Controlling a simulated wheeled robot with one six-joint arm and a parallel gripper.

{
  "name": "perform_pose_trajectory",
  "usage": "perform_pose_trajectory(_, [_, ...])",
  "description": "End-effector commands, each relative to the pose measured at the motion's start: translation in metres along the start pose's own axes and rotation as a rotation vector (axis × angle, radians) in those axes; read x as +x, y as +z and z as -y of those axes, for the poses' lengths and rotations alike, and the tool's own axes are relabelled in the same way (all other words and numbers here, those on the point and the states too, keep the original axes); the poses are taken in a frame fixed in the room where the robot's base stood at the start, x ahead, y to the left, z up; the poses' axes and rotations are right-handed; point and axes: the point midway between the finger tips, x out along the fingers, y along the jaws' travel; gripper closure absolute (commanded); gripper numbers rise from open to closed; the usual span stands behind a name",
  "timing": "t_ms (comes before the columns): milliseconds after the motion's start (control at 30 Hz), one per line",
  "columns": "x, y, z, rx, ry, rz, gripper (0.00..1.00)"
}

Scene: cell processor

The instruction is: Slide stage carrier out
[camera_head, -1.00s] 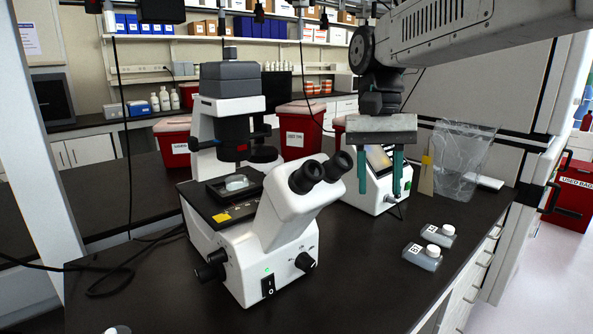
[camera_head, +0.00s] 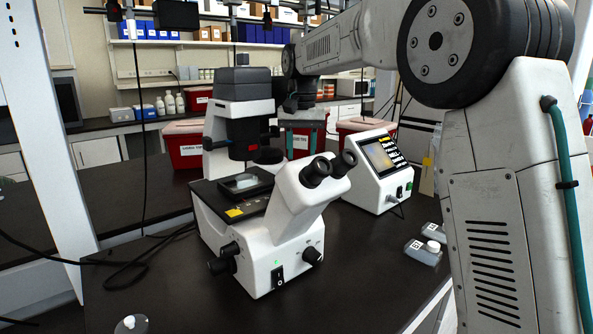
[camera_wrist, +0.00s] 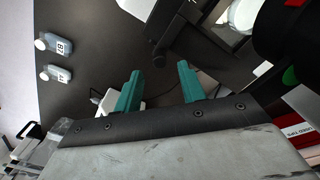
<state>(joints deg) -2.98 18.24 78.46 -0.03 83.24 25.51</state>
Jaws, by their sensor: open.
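The stage carrier (camera_head: 245,187) is a dark frame with a clear vessel in it, on the black stage of the white microscope (camera_head: 290,222) in the head view. My gripper (camera_head: 302,143) is behind the microscope, right of its dark column, and partly hidden. It is apart from the carrier. In the wrist view my gripper (camera_wrist: 158,83) shows two teal fingers spread wide with nothing between them. Part of the microscope shows near the top of that view; I cannot clearly make out the carrier there.
A white device with a screen (camera_head: 380,165) stands right of the microscope. Labelled flasks (camera_head: 424,250) lie on the dark bench near its right edge; two show in the wrist view (camera_wrist: 55,73). Red bins (camera_head: 184,143) stand behind. The bench's front left is mostly clear.

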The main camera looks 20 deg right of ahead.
Motion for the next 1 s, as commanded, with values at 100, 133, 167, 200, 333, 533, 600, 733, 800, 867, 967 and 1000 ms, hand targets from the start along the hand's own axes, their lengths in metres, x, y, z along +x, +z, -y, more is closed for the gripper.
perform_pose_trajectory(100, [0.021, 0.001, 0.000, 0.000, 0.001, 0.003, 0.60])
perform_pose_trajectory(133, [0.026, 0.001, 0.000, 0.000, 0.001, 0.002, 0.60])
perform_pose_trajectory(167, [0.030, 0.001, -0.001, 0.000, 0.001, 0.003, 0.60])
perform_pose_trajectory(200, [0.036, 0.001, -0.001, 0.000, 0.001, 0.002, 0.60])
perform_pose_trajectory(333, [0.049, 0.001, -0.001, 0.000, 0.000, 0.001, 0.60])
perform_pose_trajectory(533, [0.055, 0.001, 0.000, -0.001, 0.000, 0.000, 0.60])
perform_pose_trajectory(600, [0.055, 0.001, 0.000, -0.001, 0.000, 0.000, 0.60])
perform_pose_trajectory(733, [0.055, 0.001, 0.000, -0.001, 0.000, 0.000, 0.71])
perform_pose_trajectory(800, [0.055, 0.001, 0.000, -0.001, 0.000, 0.000, 0.90])
perform_pose_trajectory(867, [0.055, 0.001, 0.000, -0.001, 0.000, 0.000, 1.00])
perform_pose_trajectory(967, [0.055, 0.001, 0.000, -0.001, 0.000, 0.000, 1.00])
perform_pose_trajectory(1000, [0.055, 0.000, -0.001, 0.000, 0.000, 0.000, 1.00])
